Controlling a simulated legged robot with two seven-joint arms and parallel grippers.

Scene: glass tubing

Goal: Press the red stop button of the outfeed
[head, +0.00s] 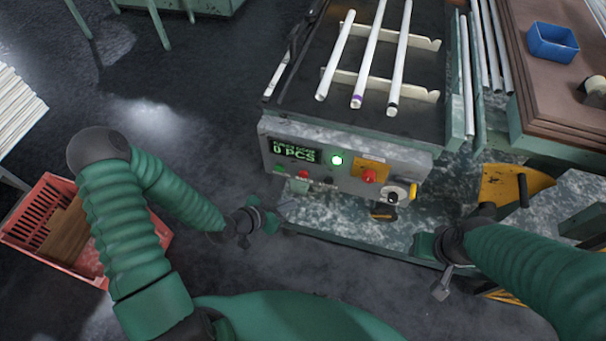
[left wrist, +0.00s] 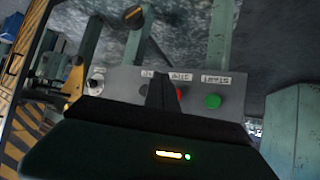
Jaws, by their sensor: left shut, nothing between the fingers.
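The grey control panel (head: 350,150) carries a small red button (head: 304,175) between a green button (head: 279,168) and a dark one. A larger red mushroom button (head: 369,176) sits on a yellow plate to the right. In the left wrist view the dark fingers (left wrist: 161,93) partly cover the red button (left wrist: 180,94); the green button (left wrist: 212,101) is clear. My right gripper (head: 441,287) is low at right, its jaws unclear.
A lit green lamp (head: 337,160) and a display (head: 294,150) reading 0 PCS are on the panel, with a black knob (head: 393,198) at right. Glass tubes (head: 368,55) lie on the rack above. A red crate (head: 45,215) stands at left.

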